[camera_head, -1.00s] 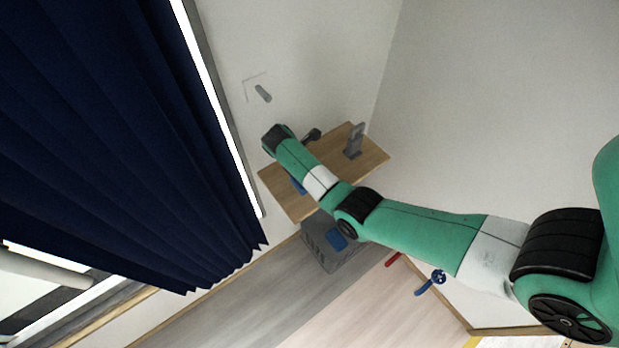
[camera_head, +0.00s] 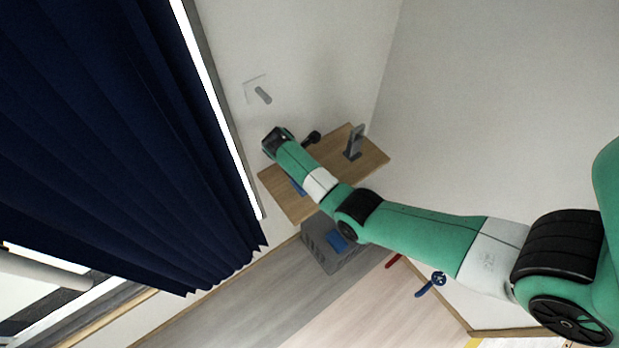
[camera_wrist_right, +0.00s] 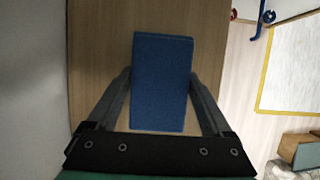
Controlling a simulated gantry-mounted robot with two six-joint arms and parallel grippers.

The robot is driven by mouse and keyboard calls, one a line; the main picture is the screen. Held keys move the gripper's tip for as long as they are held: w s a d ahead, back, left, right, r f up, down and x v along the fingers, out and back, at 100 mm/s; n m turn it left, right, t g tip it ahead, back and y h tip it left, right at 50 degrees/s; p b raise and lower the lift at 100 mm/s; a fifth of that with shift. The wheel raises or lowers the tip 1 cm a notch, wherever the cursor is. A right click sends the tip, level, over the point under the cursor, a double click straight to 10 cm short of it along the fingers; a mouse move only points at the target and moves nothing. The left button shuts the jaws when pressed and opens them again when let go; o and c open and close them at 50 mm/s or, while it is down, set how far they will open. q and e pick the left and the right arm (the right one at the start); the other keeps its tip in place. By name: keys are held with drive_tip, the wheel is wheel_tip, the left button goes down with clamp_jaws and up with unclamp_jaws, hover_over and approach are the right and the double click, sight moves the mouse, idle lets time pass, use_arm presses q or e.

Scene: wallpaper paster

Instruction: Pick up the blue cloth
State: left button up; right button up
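The blue cloth (camera_wrist_right: 162,60) is a blue rectangular block-like piece lying on a wooden board in the right wrist view. My right gripper (camera_wrist_right: 160,78) is open, with one finger along each long side of the cloth. The right finger looks very close to the cloth's edge; I cannot tell whether it touches. In the head view, a sliver of blue (camera_head: 298,187) shows on the wooden shelf (camera_head: 300,207), mostly hidden by my right arm. My left gripper is not in view.
A grey crate (camera_head: 322,256) with a blue item (camera_head: 338,240) stands below the shelf. A grey upright object (camera_head: 354,143) is on the shelf. A dark blue curtain (camera_head: 130,140) hangs at left. Red and blue tools (camera_head: 432,284) lie at lower right.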

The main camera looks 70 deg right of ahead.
drive_tip(key=c, duration=0.6)
drive_tip(key=shift+r, duration=0.1)
drive_tip(key=shift+r, duration=0.2)
drive_tip(key=r, duration=0.1)
drive_tip(key=r+p, duration=0.1)
drive_tip(key=r, duration=0.1)
drive_tip(key=a+r+p, duration=0.1)
drive_tip(key=r, duration=0.1)
drive_tip(key=shift+s, duration=0.15)
drive_tip(key=s+a+r+p, duration=0.1)
drive_tip(key=a+r+p, duration=0.1)
drive_tip(key=a+p, duration=0.2)
drive_tip(key=s+a+r+p, duration=0.2)
drive_tip(key=a+r+p, duration=0.1)
drive_tip(key=p, duration=0.3)
drive_tip(key=s+a+r+p, duration=0.2)
drive_tip(key=a+r+p, duration=0.1)
drive_tip(key=p, duration=0.3)
drive_tip(key=shift+s+a, duration=0.25)
drive_tip(key=shift+a, duration=0.65)
